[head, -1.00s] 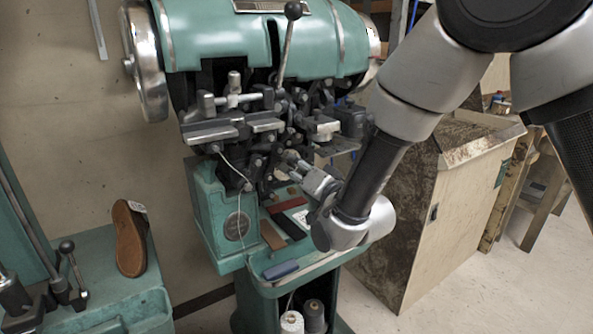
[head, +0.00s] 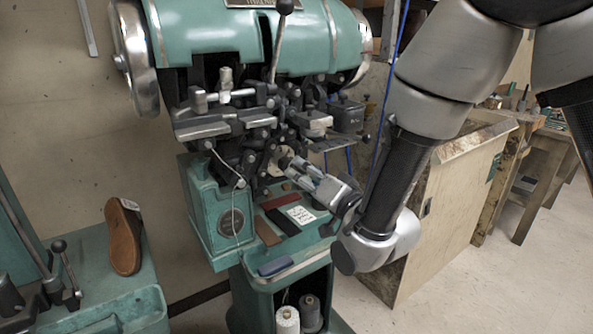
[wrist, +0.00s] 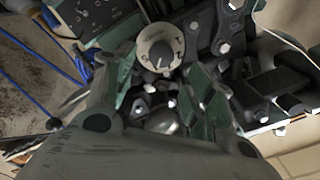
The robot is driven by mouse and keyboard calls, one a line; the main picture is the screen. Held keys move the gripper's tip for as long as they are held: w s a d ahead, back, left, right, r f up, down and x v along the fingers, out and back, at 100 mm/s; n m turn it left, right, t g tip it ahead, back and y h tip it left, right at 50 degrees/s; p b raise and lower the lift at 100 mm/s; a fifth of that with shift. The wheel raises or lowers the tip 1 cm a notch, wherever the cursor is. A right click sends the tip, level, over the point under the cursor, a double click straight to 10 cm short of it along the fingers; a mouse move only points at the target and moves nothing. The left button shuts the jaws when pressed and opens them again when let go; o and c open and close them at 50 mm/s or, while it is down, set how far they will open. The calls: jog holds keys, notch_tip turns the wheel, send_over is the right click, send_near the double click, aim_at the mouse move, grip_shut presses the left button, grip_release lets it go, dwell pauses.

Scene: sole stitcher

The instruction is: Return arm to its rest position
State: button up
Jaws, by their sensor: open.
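My arm comes in from the upper right of the head view. My gripper (head: 301,172) points left toward the stitcher's lower mechanism, above the machine's small green shelf. Its fingers are open and nothing shows between them. In the wrist view the open fingers (wrist: 165,95) frame a round pale dial (wrist: 160,47) with dark marks on the machine. Whether the fingertips touch the machine cannot be told. The green sole stitcher (head: 255,42) stands behind my gripper.
The shelf holds a white card (head: 300,215), dark and reddish strips and a blue block (head: 276,266). Thread spools (head: 287,320) stand below.

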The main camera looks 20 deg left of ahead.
jog(key=shift+s+d, duration=0.25)
